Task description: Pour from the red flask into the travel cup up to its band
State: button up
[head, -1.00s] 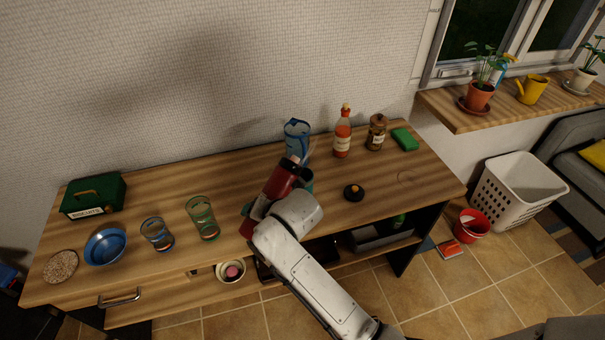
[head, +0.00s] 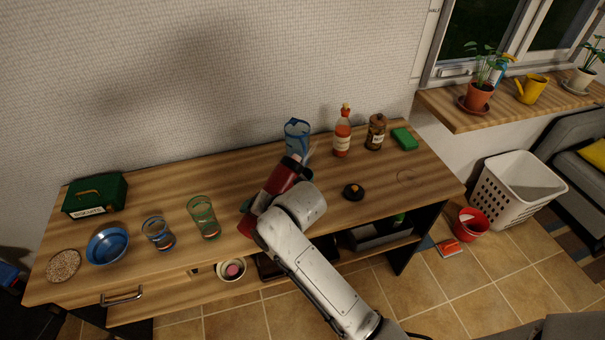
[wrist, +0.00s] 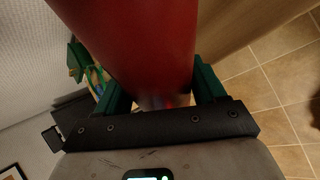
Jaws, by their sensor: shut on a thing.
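The red flask (head: 279,183) is tilted in the head view, its dark-rimmed mouth end up and to the right, over the sideboard. My gripper (wrist: 160,92) is shut on the red flask, whose body fills the upper middle of the wrist view between the green fingers. In the head view my wrist hides part of the flask and the fingers. I cannot make out the travel cup; the spot just right of the flask is covered by my arm. A pale streak shows beside the flask's mouth, but I cannot tell what it is. No fill level or band shows.
A blue patterned jug (head: 297,137), a sauce bottle (head: 342,134) and a brown jar (head: 375,134) stand behind. A black disc with an orange knob (head: 353,191) lies right. Two glasses (head: 203,217) (head: 157,233) and a blue bowl (head: 107,244) stand left.

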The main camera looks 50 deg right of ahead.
jog(key=shift+a+r+m+y+p, duration=0.15)
jog(key=shift+r+m+y+p, duration=0.1)
jog(key=shift+r+y+p, duration=0.45)
jog(key=shift+a+r+m+y+p, duration=0.1)
jog(key=shift+r+m+y+p, duration=0.25)
jog(key=shift+r, duration=0.65)
dwell(3.5)
jog(key=shift+d+r+y+p, duration=0.15)
jog(key=shift+d+y+p, duration=0.1)
jog(key=shift+d+p, duration=0.1)
dwell(2.5)
